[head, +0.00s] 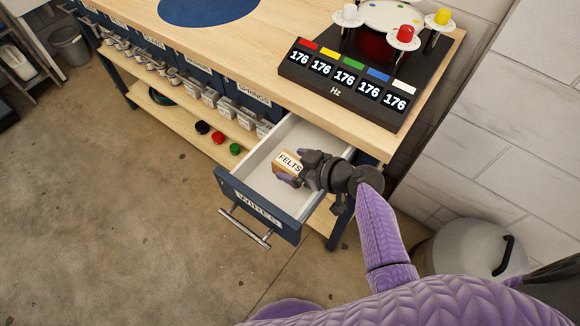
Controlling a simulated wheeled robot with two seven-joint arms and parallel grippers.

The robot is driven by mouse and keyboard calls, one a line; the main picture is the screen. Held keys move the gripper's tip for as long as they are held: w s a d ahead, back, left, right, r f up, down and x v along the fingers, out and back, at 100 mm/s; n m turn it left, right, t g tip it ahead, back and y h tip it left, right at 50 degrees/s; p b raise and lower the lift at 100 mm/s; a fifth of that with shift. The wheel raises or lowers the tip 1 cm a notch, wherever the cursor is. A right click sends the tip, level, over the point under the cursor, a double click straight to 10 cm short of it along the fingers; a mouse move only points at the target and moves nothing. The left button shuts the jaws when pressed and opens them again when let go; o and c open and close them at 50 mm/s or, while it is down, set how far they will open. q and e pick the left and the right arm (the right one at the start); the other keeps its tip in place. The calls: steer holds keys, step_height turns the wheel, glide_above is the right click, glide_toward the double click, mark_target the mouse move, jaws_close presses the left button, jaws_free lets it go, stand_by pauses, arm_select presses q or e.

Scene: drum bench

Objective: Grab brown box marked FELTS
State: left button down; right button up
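The brown box marked FELTS (290,160) is in the open drawer (235,197) labelled WIRES, at the right end of the bench. My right gripper (292,171) is at the box, with a dark finger at its lower edge and the gripper body just to its right. The far finger is mostly hidden, so I cannot tell whether the fingers are closed on the box. I cannot tell whether the box rests on the drawer floor. My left gripper is not in view.
The benchtop (270,50) carries a display unit (345,75) reading 176 Hz, close above the drawer. A closed drawer labelled SPRINGS (253,92) is to the left. A lidded bin (470,255) stands at the right wall. The floor at left is clear.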

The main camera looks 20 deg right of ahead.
steer(key=c, duration=1.1)
